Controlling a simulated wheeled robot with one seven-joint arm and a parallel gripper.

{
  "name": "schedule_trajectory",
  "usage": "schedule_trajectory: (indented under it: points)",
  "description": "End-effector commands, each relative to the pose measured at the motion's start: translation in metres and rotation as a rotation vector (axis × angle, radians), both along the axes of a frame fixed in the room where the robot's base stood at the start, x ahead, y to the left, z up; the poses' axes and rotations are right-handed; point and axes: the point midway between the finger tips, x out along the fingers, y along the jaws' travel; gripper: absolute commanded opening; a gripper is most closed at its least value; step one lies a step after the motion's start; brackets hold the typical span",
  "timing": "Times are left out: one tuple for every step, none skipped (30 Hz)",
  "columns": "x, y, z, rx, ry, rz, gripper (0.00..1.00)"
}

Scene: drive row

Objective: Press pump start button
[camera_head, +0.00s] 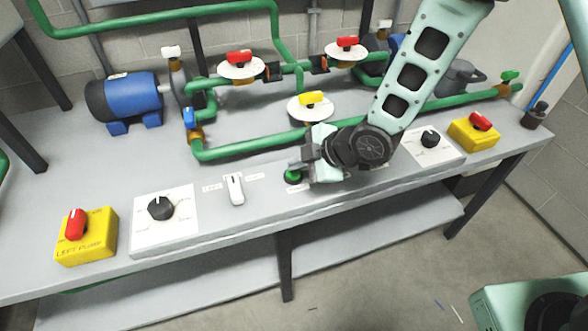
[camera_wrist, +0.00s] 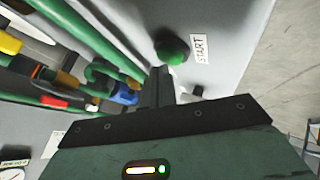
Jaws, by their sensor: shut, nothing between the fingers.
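The green start button (camera_head: 293,176) stands on the front part of the grey bench, just left of my gripper (camera_head: 306,164) in the head view. In the wrist view the green button (camera_wrist: 172,47) is a dark-based dome beside a white label reading START (camera_wrist: 200,48). My gripper (camera_wrist: 161,80) is shut and empty, with its fingertips close to the button. I cannot tell whether they touch it.
A white switch (camera_head: 236,189) and a black knob on a white plate (camera_head: 160,208) lie to the left. A yellow box with a red switch (camera_head: 86,238) is at far left, another (camera_head: 474,131) at right. Green pipes (camera_head: 250,149) and a blue motor (camera_head: 130,95) stand behind.

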Motion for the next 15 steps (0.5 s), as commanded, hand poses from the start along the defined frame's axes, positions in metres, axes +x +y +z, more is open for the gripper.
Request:
schedule_trajectory:
  points:
    - [0.0, 0.0, 0.003, 0.0, 0.0, 0.0, 0.0]
    - [0.0, 0.0, 0.004, 0.0, 0.0, 0.0, 0.0]
    - [0.0, 0.0, 0.004, 0.0, 0.0, 0.0, 0.0]
    - [0.0, 0.0, 0.003, 0.0, 0.0, 0.0, 0.0]
    - [0.0, 0.0, 0.003, 0.0, 0.0, 0.0, 0.0]
    - [0.0, 0.0, 0.003, 0.0, 0.0, 0.0, 0.0]
    - [0.0, 0.0, 0.003, 0.0, 0.0, 0.0, 0.0]
    - [0.0, 0.0, 0.003, 0.0, 0.0, 0.0, 0.0]
    - [0.0, 0.0, 0.003, 0.0, 0.0, 0.0, 0.0]
    - [0.0, 0.0, 0.004, 0.0, 0.0, 0.0, 0.0]
    - [0.0, 0.0, 0.004, 0.0, -0.001, -0.001, 0.0]
    - [0.0, 0.0, 0.006, 0.001, -0.001, 0.0, 0.0]
    - [0.0, 0.0, 0.008, 0.001, -0.001, 0.0, 0.0]
    - [0.0, 0.0, 0.01, 0.001, -0.001, 0.0, 0.0]
    - [0.0, 0.0, 0.013, 0.001, -0.001, 0.0, 0.0]
